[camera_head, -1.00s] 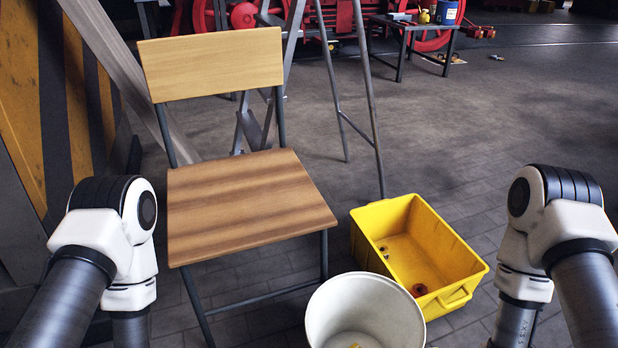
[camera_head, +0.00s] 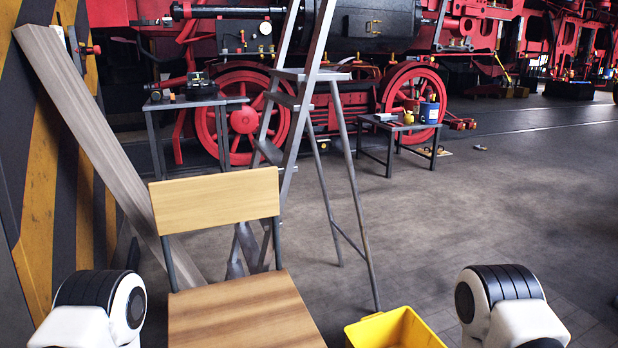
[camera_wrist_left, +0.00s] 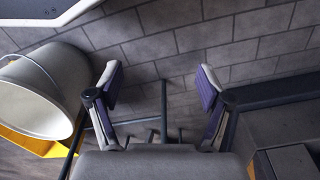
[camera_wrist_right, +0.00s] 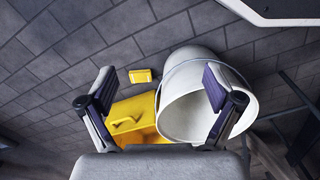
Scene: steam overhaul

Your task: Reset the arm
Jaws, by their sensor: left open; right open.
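My left gripper (camera_wrist_left: 158,88) is open and empty in the left wrist view, with paved floor and dark chair legs beyond its fingers. My right gripper (camera_wrist_right: 160,88) is open and empty in the right wrist view. Beyond its fingers are a white bucket (camera_wrist_right: 185,115) and a yellow crate (camera_wrist_right: 125,125). In the head view only the white and black upper parts of both my arms show, low at the left and the right; the grippers are out of that view.
A red locomotive (camera_head: 245,118), a small table (camera_head: 390,128) and a leaning plank (camera_head: 95,135) are farther back. The floor at right is clear.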

